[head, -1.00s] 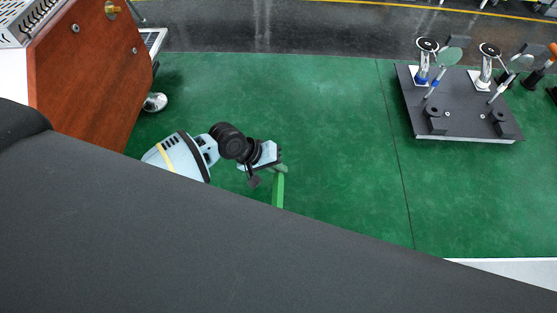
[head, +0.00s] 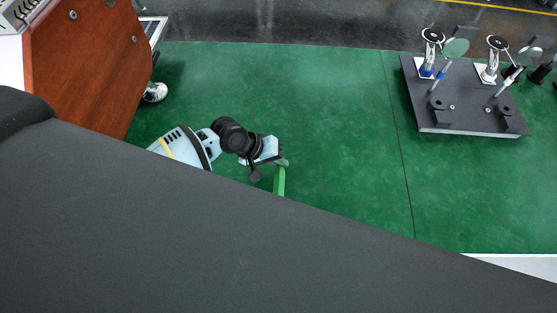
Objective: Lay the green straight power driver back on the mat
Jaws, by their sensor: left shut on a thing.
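My left gripper (head: 274,160) is near the middle of the head view, above the green mat (head: 330,120). It is shut on the green power driver (head: 279,182), which hangs down from the jaws as a bright green bar. The driver's lower end is hidden behind my own dark body part across the foreground. I cannot tell how high the driver is above the mat. My right gripper is not in view.
A wood-sided machine (head: 85,65) with a metal foot stands at the left. A dark plate (head: 465,118) with upright tools and black holders sits at the back right. The mat between them is clear.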

